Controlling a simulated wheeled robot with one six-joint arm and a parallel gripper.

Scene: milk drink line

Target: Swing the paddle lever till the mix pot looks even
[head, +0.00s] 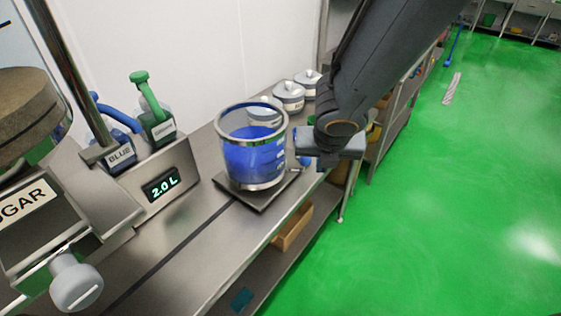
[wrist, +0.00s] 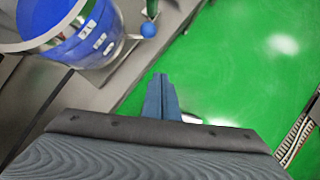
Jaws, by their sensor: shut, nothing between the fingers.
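The mix pot (head: 252,160) is a clear, metal-rimmed vessel holding blue liquid, upright on a dark square plate on the bench. It also shows at the upper left of the wrist view (wrist: 88,42). The liquid looks mostly blue; I cannot tell whether it is fully even. The paddle lever's blue ball knob (head: 305,161) sticks out low at the pot's right side, and shows in the wrist view (wrist: 148,29). My gripper (wrist: 161,78) is shut and empty, its fingertips apart from the knob. In the head view my wrist hangs right of the pot, hiding part of the gripper.
BLUE (head: 121,155) and green-handled (head: 147,100) dispensers stand left of the pot, beside a "2.0 L" display (head: 161,186). Lidded grey pots (head: 288,96) stand behind. A sugar dispenser (head: 35,215) is near left. Green floor (head: 440,220) is open to the right.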

